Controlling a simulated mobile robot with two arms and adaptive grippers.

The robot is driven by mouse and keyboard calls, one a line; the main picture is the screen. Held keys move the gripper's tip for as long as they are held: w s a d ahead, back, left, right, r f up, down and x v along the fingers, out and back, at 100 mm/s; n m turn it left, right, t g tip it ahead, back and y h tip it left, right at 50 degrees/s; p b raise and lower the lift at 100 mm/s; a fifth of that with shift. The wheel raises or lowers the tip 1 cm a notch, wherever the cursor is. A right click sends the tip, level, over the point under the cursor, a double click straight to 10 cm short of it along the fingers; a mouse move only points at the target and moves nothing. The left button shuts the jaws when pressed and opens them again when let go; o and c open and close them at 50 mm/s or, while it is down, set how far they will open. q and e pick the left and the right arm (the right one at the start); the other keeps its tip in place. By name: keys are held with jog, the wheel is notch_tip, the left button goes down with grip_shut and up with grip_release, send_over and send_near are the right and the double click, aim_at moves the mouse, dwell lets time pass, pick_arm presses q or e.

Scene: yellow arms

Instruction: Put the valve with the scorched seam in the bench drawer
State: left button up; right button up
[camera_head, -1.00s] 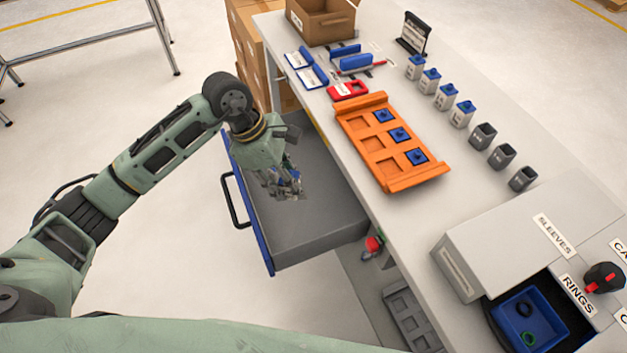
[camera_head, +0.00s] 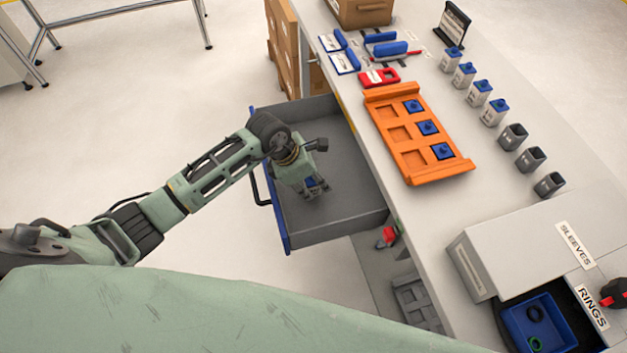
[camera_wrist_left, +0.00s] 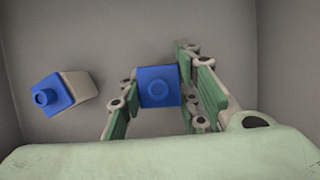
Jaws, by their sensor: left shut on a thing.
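My left gripper (camera_head: 314,190) reaches down inside the open bench drawer (camera_head: 345,219). It is shut on a blue-capped valve, whose blue top (camera_wrist_left: 159,86) shows between the fingers in the left wrist view. A little blue also shows at the fingers in the head view. A second valve (camera_wrist_left: 62,91), with a pale body and blue cap, lies tilted on the grey drawer floor to the left, apart from the gripper. I cannot see a scorched seam on either valve. Whether the held valve touches the floor is unclear. My right gripper is not in view.
The bench top holds an orange tray (camera_head: 388,113) with blue pieces, and a row of pale blue-capped valves (camera_head: 478,92) and dark grey cups (camera_head: 531,159). A grey housing with a blue bin (camera_head: 515,313) stands at lower right. The drawer walls surround the gripper.

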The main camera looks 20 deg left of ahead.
pick_arm(q)
jog(key=shift+f, duration=0.45)
jog(key=shift+f, duration=0.15)
jog(key=o, duration=1.2)
jog(key=b+v, duration=0.1)
jog(key=v, duration=1.1)
